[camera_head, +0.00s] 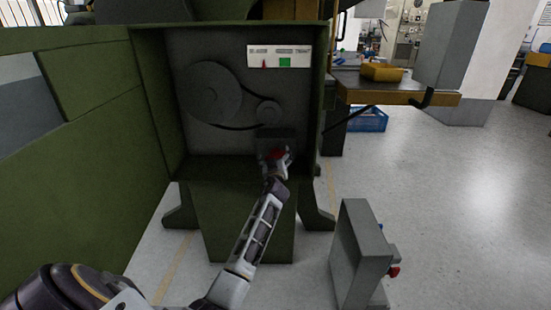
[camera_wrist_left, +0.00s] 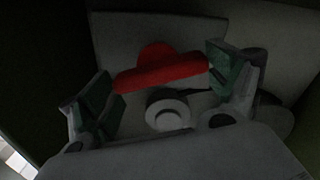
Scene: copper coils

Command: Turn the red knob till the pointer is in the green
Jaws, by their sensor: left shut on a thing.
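The red knob (camera_wrist_left: 160,70) sits between the two fingers of my left gripper (camera_wrist_left: 168,92) in the left wrist view, its bar slightly tilted, right end higher. My left gripper is shut on it. In the head view the gripper (camera_head: 275,156) reaches into the open green cabinet, and a bit of red shows there. The white scale panel (camera_head: 279,49) is at the cabinet's upper right. Its small red pointer (camera_head: 264,64) stands left of the green square (camera_head: 285,62), apart from it. My right gripper is not in view.
Inside the green cabinet (camera_head: 149,100) are a large pulley (camera_head: 212,92), a smaller one and a belt. A grey box (camera_head: 355,255) with a red button stands on the floor at the lower right. A workbench (camera_head: 400,92) is behind on the right. The floor further right is clear.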

